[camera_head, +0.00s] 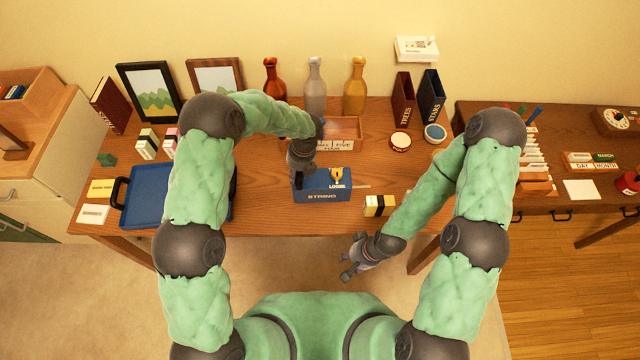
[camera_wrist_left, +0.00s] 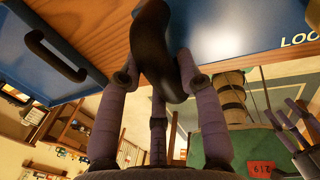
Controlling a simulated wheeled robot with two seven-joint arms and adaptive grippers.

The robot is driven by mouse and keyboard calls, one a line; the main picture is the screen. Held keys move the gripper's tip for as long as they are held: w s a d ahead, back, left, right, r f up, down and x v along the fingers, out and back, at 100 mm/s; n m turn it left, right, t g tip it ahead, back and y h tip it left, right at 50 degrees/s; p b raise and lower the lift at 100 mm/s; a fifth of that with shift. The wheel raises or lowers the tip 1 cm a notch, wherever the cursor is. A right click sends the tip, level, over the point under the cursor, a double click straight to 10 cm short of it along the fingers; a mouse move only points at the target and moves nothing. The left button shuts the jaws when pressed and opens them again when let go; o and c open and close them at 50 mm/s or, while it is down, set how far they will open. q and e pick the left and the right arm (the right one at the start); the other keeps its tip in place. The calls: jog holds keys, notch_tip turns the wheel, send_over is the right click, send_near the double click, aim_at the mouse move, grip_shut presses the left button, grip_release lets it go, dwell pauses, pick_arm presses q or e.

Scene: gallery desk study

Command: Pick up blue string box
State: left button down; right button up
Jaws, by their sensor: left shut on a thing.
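In the left wrist view, my left gripper's fingers (camera_wrist_left: 160,85) are closed around a dark curved handle (camera_wrist_left: 150,45) on the blue box (camera_wrist_left: 235,25). I cannot tell whether the box is lifted. My right gripper (camera_head: 350,268) is open and empty, below and in front of the desk edge; it also shows in the left wrist view (camera_wrist_left: 290,130).
A blue tray (camera_head: 146,203) with dark handles lies left, partly hidden by my arm. A wooden box (camera_head: 342,144) stands behind the string box. Three bottles (camera_head: 315,88) stand at the back. A yellow-and-black block (camera_head: 379,205) is close on the right.

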pick_arm(q)
jog(key=shift+r, duration=0.1)
jog(key=shift+r, duration=0.95)
jog(key=s+d+r+p, duration=0.1)
jog(key=s+r, duration=1)
jog(key=s, duration=0.3)
jog(key=shift+d+p, duration=0.35)
jog(key=shift+d, duration=0.05)
jog(key=shift+w, duration=0.1)
jog(key=shift+w+a+f+b, duration=0.2)
jog(key=shift+w+f+b, duration=0.1)
jog(key=shift+w+f, duration=1.25)
jog(key=shift+w+a+f+b, duration=0.2)
jog(key=shift+w+f+b, duration=0.15)
jog(key=shift+w+f, duration=1.25)
jog(key=shift+w+a+f+b, duration=0.2)
jog(key=shift+w+f+b, duration=0.1)
jog(key=shift+w+f, duration=1.25)
jog(key=shift+w+a+f+b, duration=0.1)
jog(key=shift+w+f+b, duration=0.1)
jog(key=shift+w+f, duration=0.45)
jog(key=shift+w+a+f+b, duration=0.15)
jog(key=shift+w+f, duration=0.15)
jog(key=shift+w, duration=0.6)
jog(key=shift+w+f+b, duration=0.2)
jog(key=shift+w+f, duration=0.3)
jog(key=shift+w, duration=0.3)
jog(key=shift+f, duration=0.25)
